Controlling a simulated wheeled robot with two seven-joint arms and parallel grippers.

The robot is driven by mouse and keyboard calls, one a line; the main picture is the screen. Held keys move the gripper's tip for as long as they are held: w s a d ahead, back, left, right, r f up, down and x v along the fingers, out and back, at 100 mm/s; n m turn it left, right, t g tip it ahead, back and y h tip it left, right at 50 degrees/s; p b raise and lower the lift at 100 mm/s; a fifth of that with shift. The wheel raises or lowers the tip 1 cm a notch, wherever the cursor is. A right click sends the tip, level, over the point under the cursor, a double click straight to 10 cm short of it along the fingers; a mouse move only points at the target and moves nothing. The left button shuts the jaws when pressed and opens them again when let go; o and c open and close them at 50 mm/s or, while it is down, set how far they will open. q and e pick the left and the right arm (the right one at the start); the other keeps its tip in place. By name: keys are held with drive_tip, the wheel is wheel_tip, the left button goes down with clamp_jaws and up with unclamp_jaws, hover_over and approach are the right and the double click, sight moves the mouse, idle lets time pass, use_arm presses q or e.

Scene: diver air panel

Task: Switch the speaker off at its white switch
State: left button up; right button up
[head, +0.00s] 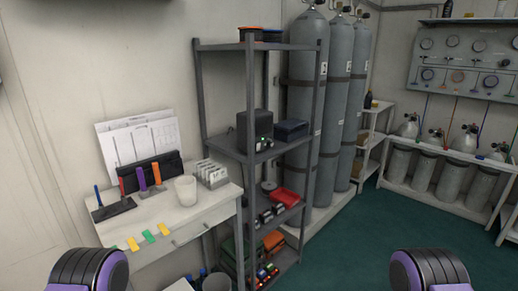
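A dark box (256,127), which looks like the speaker, stands on the middle shelf of the grey rack. A small item (264,143) with a tiny green light is at its front right corner; I cannot tell if it is part of the box. A white switch cannot be made out at this distance. Neither gripper is in view; only purple and black parts of my arms show at the bottom left and bottom right edges.
The grey rack (249,90) also holds a second dark case (290,129) and a red tray (287,197). Tall gas cylinders (304,100) stand behind the rack. Green floor (365,240) is clear at right.

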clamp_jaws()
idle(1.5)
